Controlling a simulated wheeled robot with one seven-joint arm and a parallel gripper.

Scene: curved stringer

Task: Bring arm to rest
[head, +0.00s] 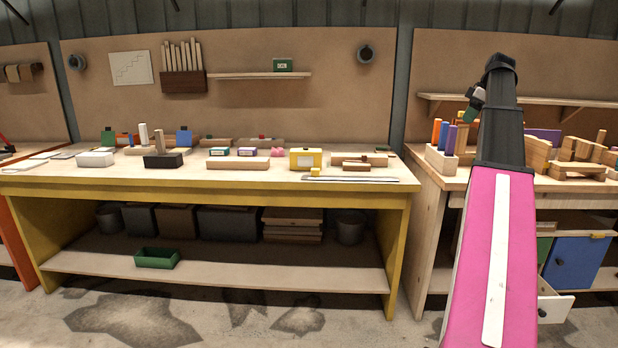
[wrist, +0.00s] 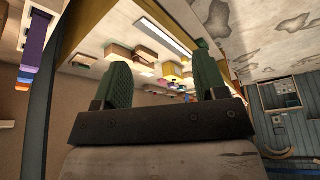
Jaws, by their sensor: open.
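My gripper (head: 471,114) shows only in small part there, at the left of the dark wrist. In the wrist view my gripper (wrist: 162,70) has two green ribbed fingers spread wide apart, with nothing held between them. The yellow-framed workbench (head: 230,184) stands left of the arm; in the wrist view its items appear beyond the fingers, in a turned picture.
The wooden bench (head: 427,173) at right bears coloured pegs in a block (head: 441,158) and stacked wooden pieces (head: 575,152), close to my arm. A wall shelf (head: 560,103) is behind the wrist. A green tray (head: 157,258) sits on the lower shelf. Some floor in front is clear.

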